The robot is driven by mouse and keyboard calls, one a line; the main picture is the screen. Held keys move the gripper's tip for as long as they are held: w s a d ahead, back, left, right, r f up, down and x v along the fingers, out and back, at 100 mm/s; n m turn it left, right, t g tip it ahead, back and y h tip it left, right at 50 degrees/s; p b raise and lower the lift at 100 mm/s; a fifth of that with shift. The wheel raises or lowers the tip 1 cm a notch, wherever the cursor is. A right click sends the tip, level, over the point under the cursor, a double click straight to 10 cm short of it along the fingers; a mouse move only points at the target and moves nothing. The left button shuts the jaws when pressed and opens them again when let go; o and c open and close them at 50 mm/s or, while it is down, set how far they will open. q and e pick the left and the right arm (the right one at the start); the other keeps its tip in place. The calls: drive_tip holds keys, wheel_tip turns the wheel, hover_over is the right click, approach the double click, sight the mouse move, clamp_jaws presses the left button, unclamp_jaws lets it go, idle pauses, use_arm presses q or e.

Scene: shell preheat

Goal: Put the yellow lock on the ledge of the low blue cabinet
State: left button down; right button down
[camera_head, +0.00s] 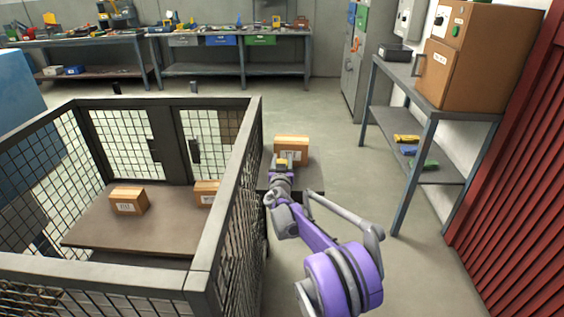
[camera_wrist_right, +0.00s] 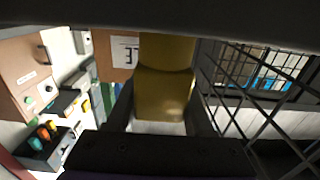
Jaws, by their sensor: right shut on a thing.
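In the head view, my right gripper (camera_head: 281,172) reaches forward just right of the mesh cage. It is shut on the yellow lock (camera_head: 282,162), which shows only as a small yellow patch there. In the right wrist view the lock (camera_wrist_right: 163,94) is a large yellow block between the two dark fingers (camera_wrist_right: 163,112). A blue box-like body (camera_head: 18,88) stands at the left edge of the head view, partly cut off. I cannot tell whether it is the low blue cabinet, and no ledge shows on it. My left gripper is not in view.
The mesh cage (camera_head: 226,203) holds cardboard boxes (camera_head: 129,201) on a brown board. Another box (camera_head: 291,149) sits on a dark stand just beyond my right gripper. A grey shelf table (camera_head: 428,90) stands at right, beside a red corrugated wall (camera_head: 507,190). Open floor (camera_head: 340,170) lies between.

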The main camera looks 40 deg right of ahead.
drive_tip(key=shift+r, duration=0.1)
drive_tip(key=shift+c, duration=1.4)
unclamp_jaws()
drive_tip(key=shift+s+a, duration=0.15)
drive_tip(key=shift+s, duration=0.05)
drive_tip(key=p+v, duration=0.2)
drive_tip(key=v, duration=1)
